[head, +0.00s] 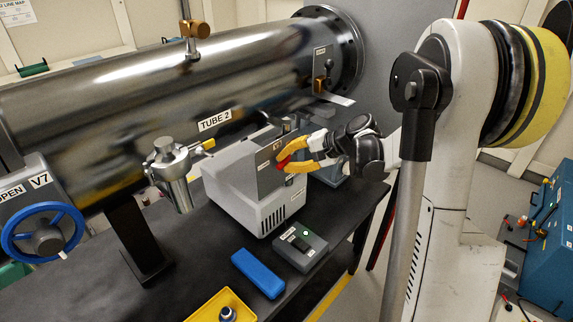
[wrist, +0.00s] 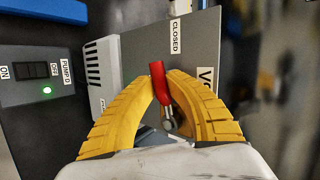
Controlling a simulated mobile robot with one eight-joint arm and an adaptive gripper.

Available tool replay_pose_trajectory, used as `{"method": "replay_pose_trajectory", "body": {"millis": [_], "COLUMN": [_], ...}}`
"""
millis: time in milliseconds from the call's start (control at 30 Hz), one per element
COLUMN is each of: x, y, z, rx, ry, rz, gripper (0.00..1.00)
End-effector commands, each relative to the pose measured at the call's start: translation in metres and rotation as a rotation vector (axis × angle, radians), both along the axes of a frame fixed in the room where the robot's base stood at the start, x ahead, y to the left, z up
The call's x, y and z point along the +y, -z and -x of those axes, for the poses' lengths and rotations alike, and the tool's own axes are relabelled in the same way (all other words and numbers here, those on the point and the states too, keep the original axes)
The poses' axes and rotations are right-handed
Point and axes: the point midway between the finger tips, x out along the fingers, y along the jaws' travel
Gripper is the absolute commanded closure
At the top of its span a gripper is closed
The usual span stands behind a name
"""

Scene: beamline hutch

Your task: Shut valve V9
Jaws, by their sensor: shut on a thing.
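My gripper (head: 292,156) has its yellow fingers closed around a red lever handle (head: 284,162) on the front panel of a grey box (head: 235,185) below TUBE 2. In the wrist view, the red handle (wrist: 157,78) sits between the fingertips (wrist: 163,82). Its metal pivot (wrist: 169,123) shows behind it on the grey panel (wrist: 140,50). A CLOSED label (wrist: 176,38) is just beyond the handle's end, slightly right of it. A label starting with V (wrist: 206,78) is partly hidden by the right finger, so its number cannot be read.
A pump switch box (head: 300,246) with a lit green light and a blue block (head: 258,273) lie on the dark bench in front. A yellow tray (head: 222,305) is nearer. Valve V7 with a blue handwheel (head: 44,232) is at left. The tube (head: 150,95) runs above the grey box.

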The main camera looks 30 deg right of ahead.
Motion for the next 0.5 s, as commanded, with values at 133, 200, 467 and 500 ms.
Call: {"method": "replay_pose_trajectory", "body": {"millis": [133,200,467,500], "x": [0.0005,0.0008,0.0014,0.0016], "y": [-0.0037,-0.0057,-0.0099,-0.0102], "z": [0.0004,0.0003,0.0003,0.0003], "rx": [0.029,0.041,0.065,0.068], "ry": [-0.002,-0.001,-0.002,-0.002], "rz": [-0.081,-0.112,-0.178,-0.183], "gripper": [1.0,1.0,1.0,1.0]}}
